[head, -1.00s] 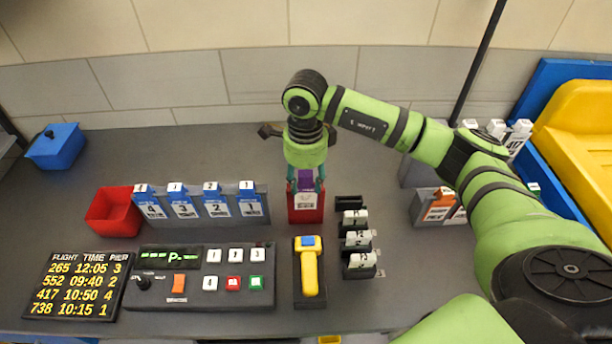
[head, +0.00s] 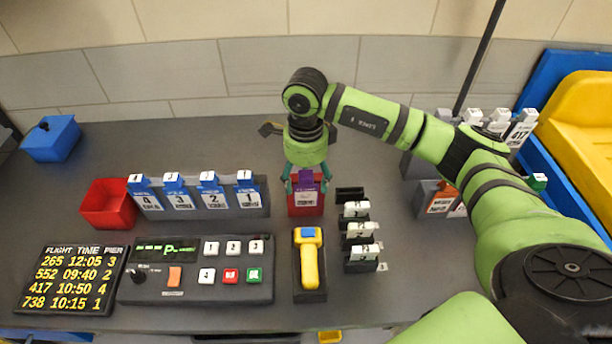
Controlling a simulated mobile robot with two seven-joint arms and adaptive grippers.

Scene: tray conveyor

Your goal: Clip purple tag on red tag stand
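The purple tag (head: 306,186), with a white printed label on its lower part, stands upright at the red tag stand (head: 307,210), its label against the stand's front face. My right gripper (head: 306,182) is directly above and around the tag's top. Its fingers are spread to either side of the tag, with a visible gap on each side, so it looks open. The tag's uppermost end is partly hidden under the gripper body. My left gripper is not in view.
A grey rack with several blue numbered tags (head: 210,196) and a red bin (head: 108,205) stand to the left. A yellow-handled scanner (head: 308,262) and black holders with white tags (head: 361,232) are in front. A control panel (head: 196,272) and flight board (head: 70,280) lie front left.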

